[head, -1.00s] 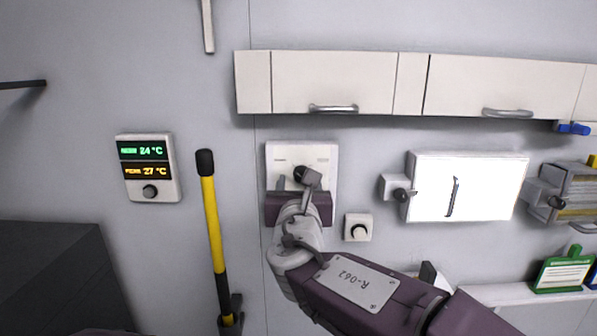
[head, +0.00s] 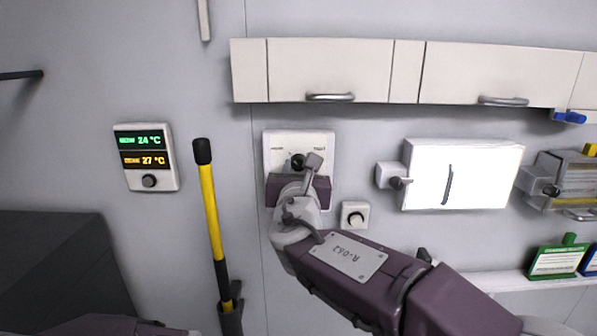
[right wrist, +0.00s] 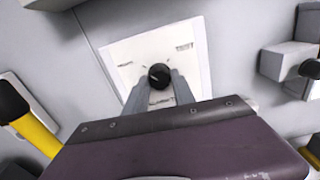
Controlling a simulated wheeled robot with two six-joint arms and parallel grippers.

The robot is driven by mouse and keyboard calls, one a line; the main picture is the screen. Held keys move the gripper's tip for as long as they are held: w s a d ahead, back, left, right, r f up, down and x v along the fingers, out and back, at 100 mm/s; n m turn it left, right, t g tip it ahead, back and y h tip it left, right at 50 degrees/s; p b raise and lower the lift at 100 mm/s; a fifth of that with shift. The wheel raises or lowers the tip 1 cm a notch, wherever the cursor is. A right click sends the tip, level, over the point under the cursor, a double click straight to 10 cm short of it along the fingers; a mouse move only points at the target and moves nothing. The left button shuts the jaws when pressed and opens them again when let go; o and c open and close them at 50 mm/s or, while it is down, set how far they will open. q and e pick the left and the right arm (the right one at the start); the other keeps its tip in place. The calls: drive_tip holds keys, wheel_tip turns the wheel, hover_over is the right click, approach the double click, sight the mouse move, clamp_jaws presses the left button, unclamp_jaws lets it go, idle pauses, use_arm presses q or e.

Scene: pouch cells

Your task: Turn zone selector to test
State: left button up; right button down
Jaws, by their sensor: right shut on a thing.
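The zone selector is a black round knob (right wrist: 158,76) on a white wall plate (right wrist: 190,45). The plate has a TEST label at its upper right, another label at its left and one below the knob, partly hidden. In the head view the knob (head: 297,160) shows above my right gripper on the plate (head: 300,140). My right gripper (right wrist: 158,80) is shut on the knob, with a grey finger on either side of it. The knob's pointer direction is too small to tell for sure. My left gripper is out of view.
A yellow-handled pole (head: 211,215) stands left of the plate, beyond it a temperature display (head: 146,157). A white box (head: 460,175) hangs further right. Wall cabinets (head: 330,70) run above.

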drive_tip(key=m+b, duration=0.4)
drive_tip(key=b, duration=0.1)
drive_tip(key=shift+f+m, duration=0.2)
drive_tip(key=shift+m, duration=0.2)
drive_tip(key=m+b, duration=0.2)
drive_tip(key=m, duration=0.1)
drive_tip(key=shift+m+b, duration=0.3)
drive_tip(key=shift+b, duration=0.1)
drive_tip(key=m+b, duration=0.2)
drive_tip(key=m, duration=0.2)
drive_tip(key=shift+a+r+m+b, duration=0.1)
drive_tip(key=shift+m+b, duration=0.2)
drive_tip(key=shift+b, duration=0.1)
drive_tip(key=shift+r+m+b, duration=0.1)
drive_tip(key=shift+m+b, duration=0.85)
drive_tip(key=shift+m, duration=1.15)
drive_tip(key=c, duration=1.1)
unclamp_jaws()
drive_tip(key=shift+o, duration=0.2)
drive_tip(key=shift+s+r, duration=0.1)
drive_tip(key=shift+s, duration=0.1)
